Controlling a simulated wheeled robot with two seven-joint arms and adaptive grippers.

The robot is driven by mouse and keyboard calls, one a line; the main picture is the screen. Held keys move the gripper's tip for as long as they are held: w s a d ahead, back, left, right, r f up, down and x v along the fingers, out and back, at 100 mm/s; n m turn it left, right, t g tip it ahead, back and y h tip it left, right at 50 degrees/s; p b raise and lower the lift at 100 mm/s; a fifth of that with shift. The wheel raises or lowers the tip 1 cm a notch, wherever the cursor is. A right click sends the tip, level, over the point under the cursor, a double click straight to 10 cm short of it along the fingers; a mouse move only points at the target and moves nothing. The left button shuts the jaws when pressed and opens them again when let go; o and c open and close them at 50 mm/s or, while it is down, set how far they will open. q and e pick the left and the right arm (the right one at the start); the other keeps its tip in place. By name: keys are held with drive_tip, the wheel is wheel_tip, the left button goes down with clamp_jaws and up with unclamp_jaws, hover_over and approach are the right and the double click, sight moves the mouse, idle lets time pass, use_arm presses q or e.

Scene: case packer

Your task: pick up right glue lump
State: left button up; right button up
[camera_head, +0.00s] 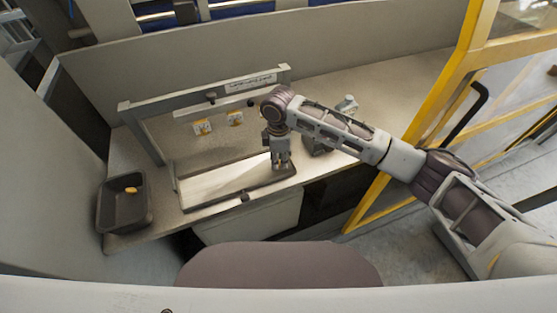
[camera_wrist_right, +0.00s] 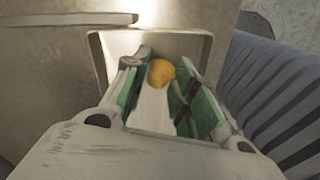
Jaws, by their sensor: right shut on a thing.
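My right gripper (camera_head: 281,166) points down over the right end of a long shallow tray (camera_head: 200,203) with a pale inside. In the right wrist view a yellow-orange glue lump (camera_wrist_right: 161,72) sits between the green-lined fingers of this gripper (camera_wrist_right: 163,88). The gripper is shut on the lump, close to the tray's end. In the head view the lump is hidden by the gripper. Another yellow lump (camera_head: 131,190) lies in a dark bin (camera_head: 112,222) at the left. My left gripper is not in view.
A grey frame with a crossbar (camera_head: 195,98) stands behind the tray, with small yellow-marked parts (camera_head: 235,118) below it. A yellow-framed door (camera_head: 437,90) stands to the right.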

wheel_tip(320, 180, up, 10)
drive_tip(key=shift+b, duration=0.4)
